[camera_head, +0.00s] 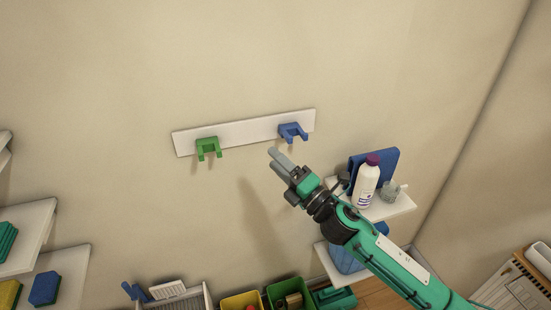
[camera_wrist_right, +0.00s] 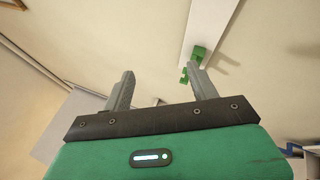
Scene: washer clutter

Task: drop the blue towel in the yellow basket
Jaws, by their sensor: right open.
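A blue item that looks like a folded towel (camera_head: 389,164) stands on the right wall shelf, partly hidden by a white bottle. Another blue folded item (camera_head: 45,288) lies on the lower left shelf; I cannot tell whether it is a towel. The yellow basket (camera_head: 241,301) is on the floor at the bottom middle, cut off by the frame edge. My right gripper (camera_head: 277,158) is open and empty in front of the wall, below the blue hook. Its two apart fingers also show in the right wrist view (camera_wrist_right: 160,82). My left gripper is not in view.
A white rail with a green hook (camera_head: 208,148) and a blue hook (camera_head: 292,132) is on the wall. The white bottle (camera_head: 366,187) and a glass (camera_head: 390,192) stand on the right shelf (camera_head: 398,206). A green basket (camera_head: 277,293) adjoins the yellow one.

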